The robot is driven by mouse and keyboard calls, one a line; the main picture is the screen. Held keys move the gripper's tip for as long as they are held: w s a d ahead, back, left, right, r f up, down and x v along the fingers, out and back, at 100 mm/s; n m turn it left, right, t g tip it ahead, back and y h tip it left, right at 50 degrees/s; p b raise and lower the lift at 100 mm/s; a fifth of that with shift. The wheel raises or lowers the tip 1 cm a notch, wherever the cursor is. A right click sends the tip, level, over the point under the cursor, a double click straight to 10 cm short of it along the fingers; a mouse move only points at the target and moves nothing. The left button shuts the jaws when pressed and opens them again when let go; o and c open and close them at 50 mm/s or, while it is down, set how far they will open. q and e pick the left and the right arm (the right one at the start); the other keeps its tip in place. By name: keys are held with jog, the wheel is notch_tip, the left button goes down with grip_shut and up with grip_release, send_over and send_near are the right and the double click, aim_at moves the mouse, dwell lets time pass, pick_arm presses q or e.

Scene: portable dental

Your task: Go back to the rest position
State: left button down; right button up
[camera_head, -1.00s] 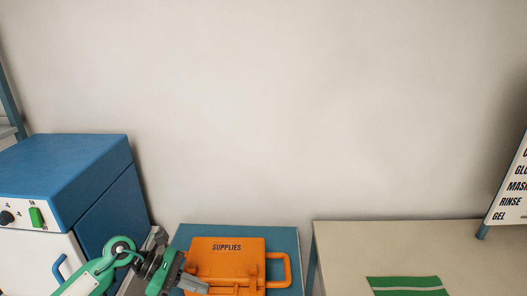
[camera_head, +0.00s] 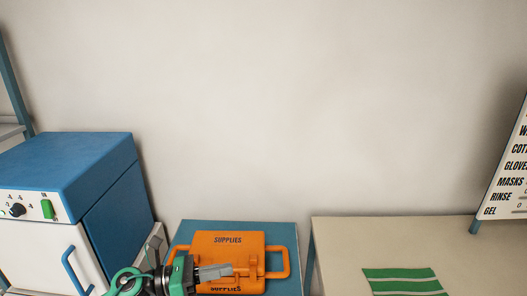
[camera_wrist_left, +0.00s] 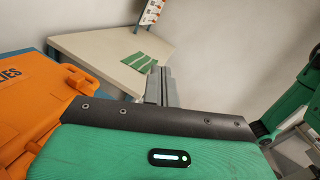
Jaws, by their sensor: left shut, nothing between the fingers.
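My left gripper (camera_head: 215,272) comes in from the lower left in the head view, in front of the orange supplies case (camera_head: 240,243). It is shut and empty, and its grey fingers point to the right across the case's front. In the left wrist view its fingers (camera_wrist_left: 160,84) show together, with the supplies case (camera_wrist_left: 35,100) to their left. I cannot tell whether the fingers touch the case. My right gripper is not in the head view; a green arm part shows at the right of the left wrist view.
The case rests on a blue stand (camera_head: 290,238). A blue and white cabinet (camera_head: 75,165) stands at left. A beige table (camera_head: 400,235) with a green striped cloth (camera_head: 402,275) is at right, with a lettered sign (camera_head: 505,175) beyond it. The wall behind is bare.

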pick_arm(q)
jog(key=w+a+n+t+y, duration=0.1)
jog(key=a+n+t+y, duration=0.35)
jog(key=n+t, duration=0.6)
jog(key=w+a+n+t+y, duration=0.1)
jog(key=a+n+t+y, duration=0.35)
jog(key=n, duration=1.15)
jog(key=s+a+f+n+g+y, duration=0.5)
jog(key=s+f+n+y, duration=0.2)
jog(key=f+n+y, duration=0.4)
jog(key=s+f+n+g+h, duration=0.1)
jog(key=s+f+n+g, duration=0.35)
jog(key=s, duration=0.45)
jog(key=s+f+n+g+h, duration=0.1)
jog(key=s+f+n+g, duration=0.2)
jog(key=s+f+g, duration=0.5)
jog(key=s+f, duration=0.2)
jog(key=f, duration=1.3)
jog(key=s+f, duration=0.3)
jog(key=f, duration=1.2)
jog(key=s+a+f, duration=0.2)
jog(key=s+f, duration=1.5)
jog(key=shift+s+a+f+g, duration=0.2)
jog(key=shift+s+a+g, duration=0.05)
jog(key=shift+s+g, duration=0.2)
